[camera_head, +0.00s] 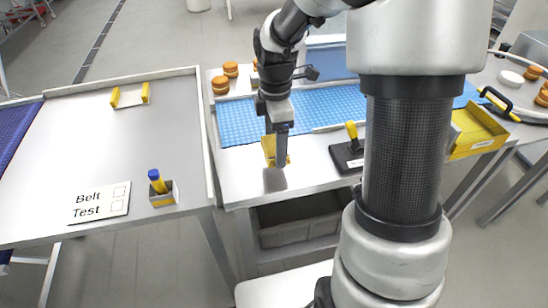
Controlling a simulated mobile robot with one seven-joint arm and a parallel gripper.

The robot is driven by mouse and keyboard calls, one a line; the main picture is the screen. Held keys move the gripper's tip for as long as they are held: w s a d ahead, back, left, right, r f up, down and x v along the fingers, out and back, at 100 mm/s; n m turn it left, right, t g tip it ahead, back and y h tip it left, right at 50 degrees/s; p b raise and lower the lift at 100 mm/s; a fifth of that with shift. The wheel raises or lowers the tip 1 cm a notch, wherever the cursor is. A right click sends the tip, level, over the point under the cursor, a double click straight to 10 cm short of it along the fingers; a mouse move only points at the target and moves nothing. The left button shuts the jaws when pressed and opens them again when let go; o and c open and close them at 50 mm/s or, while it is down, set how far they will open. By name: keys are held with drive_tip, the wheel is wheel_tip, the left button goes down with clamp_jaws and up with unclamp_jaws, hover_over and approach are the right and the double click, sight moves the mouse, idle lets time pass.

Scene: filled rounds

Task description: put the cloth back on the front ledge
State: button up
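My gripper (280,160) points down over the front part of the middle table, near its left end. Its fingers overlap in this view, so I cannot tell if it is open or shut. A small grey patch (274,181) shows right below the fingertips, near the table's front edge. It may be the cloth, but I cannot tell cloth from shadow, or whether the fingers touch it. A yellow piece (268,148) shows just behind the fingers, partly hidden by them. The front ledge (310,178) is the bare pale strip before the blue belt (240,122).
A black block with a yellow handle (351,132) stands right of my gripper. A yellow tray (478,138) is farther right. Round filled stacks (220,86) stand behind. The left table holds a "Belt Test" card (101,201) and a pen holder (163,194). My column hides the middle right.

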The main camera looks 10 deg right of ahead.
drive_tip(key=shift+f+b, duration=0.3)
drive_tip(key=shift+f, duration=1.85)
drive_tip(key=shift+f, duration=0.25)
drive_tip(key=o, duration=1)
drive_tip(key=shift+r, duration=0.1)
